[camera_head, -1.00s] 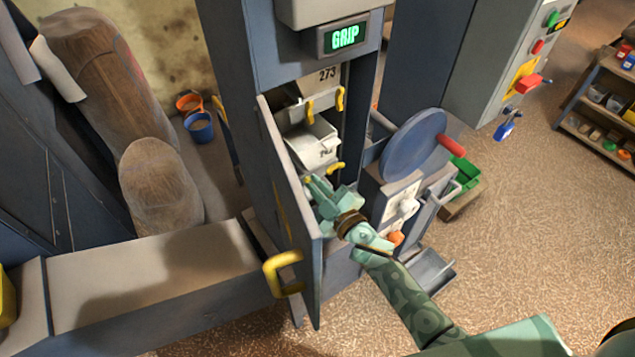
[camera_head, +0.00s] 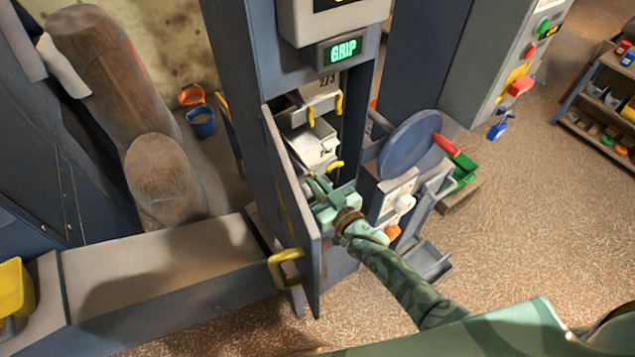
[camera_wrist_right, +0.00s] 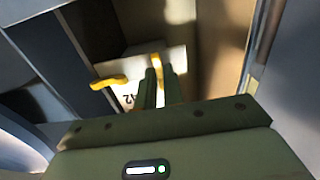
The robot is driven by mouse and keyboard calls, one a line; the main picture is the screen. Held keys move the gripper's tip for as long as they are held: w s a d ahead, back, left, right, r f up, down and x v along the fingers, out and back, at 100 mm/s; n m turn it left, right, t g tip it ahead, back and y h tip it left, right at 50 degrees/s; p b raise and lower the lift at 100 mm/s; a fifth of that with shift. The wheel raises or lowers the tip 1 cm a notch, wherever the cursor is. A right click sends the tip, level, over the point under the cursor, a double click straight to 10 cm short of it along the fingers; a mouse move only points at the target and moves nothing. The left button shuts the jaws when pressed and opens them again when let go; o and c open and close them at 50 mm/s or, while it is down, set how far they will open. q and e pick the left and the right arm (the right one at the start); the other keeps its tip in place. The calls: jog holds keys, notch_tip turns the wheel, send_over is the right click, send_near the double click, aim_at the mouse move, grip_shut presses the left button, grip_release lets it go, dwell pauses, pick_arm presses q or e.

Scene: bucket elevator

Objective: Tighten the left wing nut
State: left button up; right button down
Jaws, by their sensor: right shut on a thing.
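My right gripper (camera_head: 318,188) reaches in past the open door to the front of the lower white bucket (camera_head: 318,146). In the right wrist view its two fingers (camera_wrist_right: 158,82) are closed around the left yellow wing nut (camera_wrist_right: 156,62). In the head view the gripper hides that nut. The other yellow wing nut (camera_head: 336,166) of this bucket is clear of the gripper; it also shows in the right wrist view (camera_wrist_right: 108,83). A green display (camera_head: 343,50) above reads "GRIP". My left gripper is not in view.
The open blue door (camera_head: 290,205) with a yellow handle (camera_head: 284,268) stands close left of my gripper. A blue disc wheel (camera_head: 408,146) with a red handle is on the right. Another bucket (camera_head: 322,92) hangs above.

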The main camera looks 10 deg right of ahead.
jog(key=shift+m, duration=0.3)
jog(key=c, duration=1.5)
grip_release()
jog(key=shift+s, duration=0.1)
jog(key=p+v, duration=0.1)
jog(key=v, duration=1.5)
jog(key=shift+p, duration=0.35)
